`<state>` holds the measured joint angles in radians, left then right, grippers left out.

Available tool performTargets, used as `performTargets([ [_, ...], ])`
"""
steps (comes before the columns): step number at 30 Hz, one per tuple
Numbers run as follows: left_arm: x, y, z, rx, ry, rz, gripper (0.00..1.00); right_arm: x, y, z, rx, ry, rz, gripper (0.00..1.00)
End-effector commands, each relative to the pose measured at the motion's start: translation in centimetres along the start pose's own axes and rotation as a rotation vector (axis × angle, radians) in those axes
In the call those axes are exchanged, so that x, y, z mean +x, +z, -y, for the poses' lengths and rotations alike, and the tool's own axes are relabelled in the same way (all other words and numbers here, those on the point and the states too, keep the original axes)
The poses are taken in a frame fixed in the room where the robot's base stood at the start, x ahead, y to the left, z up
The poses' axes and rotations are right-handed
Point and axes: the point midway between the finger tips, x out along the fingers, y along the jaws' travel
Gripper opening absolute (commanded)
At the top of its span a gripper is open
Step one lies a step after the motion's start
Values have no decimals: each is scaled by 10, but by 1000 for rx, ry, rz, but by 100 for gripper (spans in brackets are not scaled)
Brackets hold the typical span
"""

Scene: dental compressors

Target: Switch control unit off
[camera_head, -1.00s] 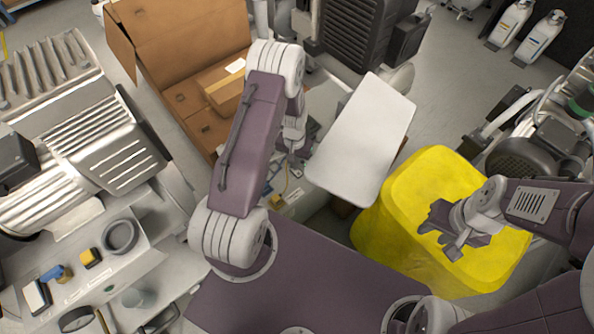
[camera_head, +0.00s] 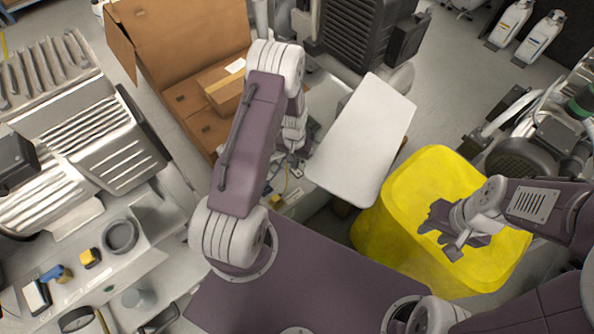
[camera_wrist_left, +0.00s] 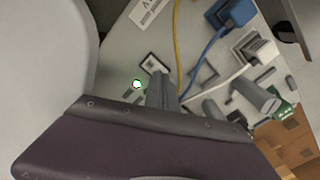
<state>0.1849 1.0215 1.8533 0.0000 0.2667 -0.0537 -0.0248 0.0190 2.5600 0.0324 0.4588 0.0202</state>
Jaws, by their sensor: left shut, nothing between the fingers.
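The control unit shows as a pale panel (camera_wrist_left: 118,62) in the left wrist view. It has a small lit indicator with a green rim (camera_wrist_left: 137,84) and a dark, white-edged switch (camera_wrist_left: 154,65). Blue, yellow and white cables cross it to the right. My left gripper (camera_wrist_left: 161,82) is shut and empty, its tips close to the switch; I cannot tell whether they touch it. In the head view my left gripper (camera_head: 291,167) reaches down beside the white lid, and my arm hides most of the panel. My right gripper (camera_head: 440,238) is open and empty above the yellow bin.
A white slanted lid (camera_head: 362,140) stands right of my left gripper. The yellow bin (camera_head: 405,190) is below my right gripper. An open cardboard box (camera_head: 180,40) is behind my left arm. A metal-finned compressor (camera_head: 90,140) and a cluttered bench are at the left.

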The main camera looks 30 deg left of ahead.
Motion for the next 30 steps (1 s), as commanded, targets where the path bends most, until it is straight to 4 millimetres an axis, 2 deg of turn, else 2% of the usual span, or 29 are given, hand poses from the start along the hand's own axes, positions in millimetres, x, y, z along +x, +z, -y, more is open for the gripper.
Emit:
performTargets([
  [14,0,0,0,0,0,0,0,-2,0,0,0,0,0,36],
  [30,-54,0,0,0,0,0,0,-53,-6,1,0,0,0,36],
])
